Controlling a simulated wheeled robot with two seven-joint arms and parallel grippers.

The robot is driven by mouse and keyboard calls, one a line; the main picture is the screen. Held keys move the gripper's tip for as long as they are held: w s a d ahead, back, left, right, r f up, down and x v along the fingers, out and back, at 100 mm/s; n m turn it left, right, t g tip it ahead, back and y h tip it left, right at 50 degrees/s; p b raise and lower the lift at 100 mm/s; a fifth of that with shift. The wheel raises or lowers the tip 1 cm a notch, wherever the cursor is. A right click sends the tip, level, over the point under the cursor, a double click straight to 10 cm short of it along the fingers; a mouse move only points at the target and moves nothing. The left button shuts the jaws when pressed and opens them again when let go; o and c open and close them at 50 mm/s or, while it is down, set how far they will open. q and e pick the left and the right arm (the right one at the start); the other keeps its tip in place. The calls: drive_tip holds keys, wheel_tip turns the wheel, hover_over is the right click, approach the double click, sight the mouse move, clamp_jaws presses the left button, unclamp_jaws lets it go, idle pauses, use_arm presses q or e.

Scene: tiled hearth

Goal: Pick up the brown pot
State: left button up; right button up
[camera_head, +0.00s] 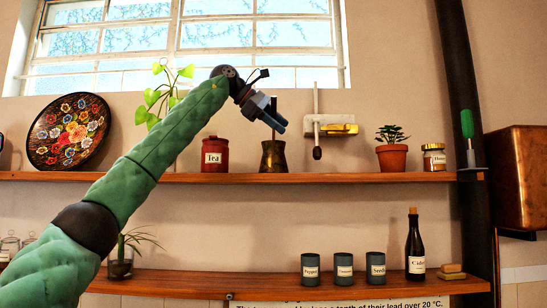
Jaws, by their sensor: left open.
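A dark brown metal pot (273,157) with a narrow neck and a thin upright handle stands upright on the upper wooden shelf (330,177). My left arm reaches up from the lower left. My left gripper (279,125) is open just above the pot's mouth, and its fingers overlap the handle in the picture. I cannot tell whether the handle is between the fingers or behind them. A terracotta pot (392,158) with a small green plant stands further right on the same shelf. My right gripper is not in view.
Left of the brown pot is a red Tea tin (215,156); right of it hangs a wooden tool (317,152) by a wall bracket. A labelled jar (434,160) and dark pipe (467,90) are further right. Canisters (343,270) and a bottle (415,250) stand on the lower shelf.

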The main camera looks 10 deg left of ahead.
use_arm(q)
drive_tip(key=shift+w+d+f, duration=0.1)
drive_tip(key=shift+w+f, duration=0.05)
clamp_jaws()
drive_tip(key=shift+r, duration=0.2)
